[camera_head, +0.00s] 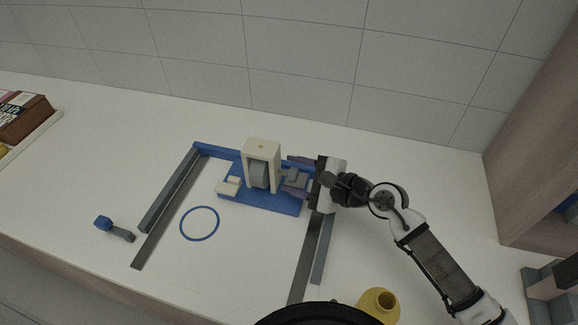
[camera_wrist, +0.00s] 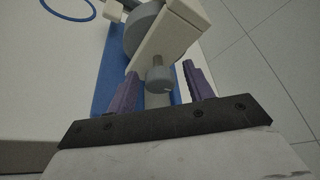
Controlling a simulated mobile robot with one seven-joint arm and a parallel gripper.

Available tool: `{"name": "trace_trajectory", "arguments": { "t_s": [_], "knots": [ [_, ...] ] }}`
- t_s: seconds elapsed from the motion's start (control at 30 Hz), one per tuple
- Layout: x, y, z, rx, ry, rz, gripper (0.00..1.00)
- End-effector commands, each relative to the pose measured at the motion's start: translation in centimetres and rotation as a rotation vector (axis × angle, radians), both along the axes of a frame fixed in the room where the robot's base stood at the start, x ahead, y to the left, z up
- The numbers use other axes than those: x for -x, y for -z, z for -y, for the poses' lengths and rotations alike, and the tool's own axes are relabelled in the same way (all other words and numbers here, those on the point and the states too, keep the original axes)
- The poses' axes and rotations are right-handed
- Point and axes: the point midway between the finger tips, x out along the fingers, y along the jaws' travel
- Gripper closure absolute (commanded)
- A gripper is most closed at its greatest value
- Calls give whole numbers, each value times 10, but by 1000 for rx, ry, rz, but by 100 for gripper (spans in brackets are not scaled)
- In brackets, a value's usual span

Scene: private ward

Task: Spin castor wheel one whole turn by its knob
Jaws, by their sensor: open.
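The castor wheel (camera_head: 259,174) is a grey disc held in a cream upright housing (camera_head: 262,146) on a blue base plate (camera_head: 262,203). In the wrist view the wheel (camera_wrist: 138,30) shows partly behind the cream fork (camera_wrist: 172,45). A grey knob (camera_wrist: 159,80) stands out from the fork side toward me. My gripper (camera_head: 296,176) is at the right of the housing. Its purple fingers are open, one on each side of the knob, with gaps visible on both sides in the wrist view (camera_wrist: 158,88). The head view shows the knob only poorly among the fingers.
Grey rails (camera_head: 170,190) lie left of the base, with more rails (camera_head: 322,250) at right under my arm. A blue ring (camera_head: 199,223) marks the table. A blue-headed piece (camera_head: 104,222) lies left. A yellow cylinder (camera_head: 380,302) stands near the front. A tiled wall (camera_head: 300,60) bounds the back.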

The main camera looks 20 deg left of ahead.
Motion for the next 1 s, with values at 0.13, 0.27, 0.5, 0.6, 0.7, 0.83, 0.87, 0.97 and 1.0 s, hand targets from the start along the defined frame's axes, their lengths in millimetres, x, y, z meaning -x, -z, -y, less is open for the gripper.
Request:
{"name": "trace_trajectory", "arguments": {
  "t_s": [0.13, 0.27, 0.5, 0.6, 0.7, 0.83, 0.87, 0.97, 1.0],
  "knots": [
    [-4, 3, -13, 0, -2, 1, 48],
    [-5, 5, -17, 0, 0, 1, 48],
    [-5, 5, -17, 0, 1, 1, 50],
    [-5, 5, -17, 0, 0, 1, 63],
    [-5, 5, -17, 0, 0, 1, 76],
    [-5, 5, -17, 0, 0, 1, 93],
    [-5, 5, -17, 0, 0, 1, 93],
    [-5, 5, -17, 0, 0, -2, 93],
    [-5, 5, -17, 0, 0, -7, 93]
  ]
}}
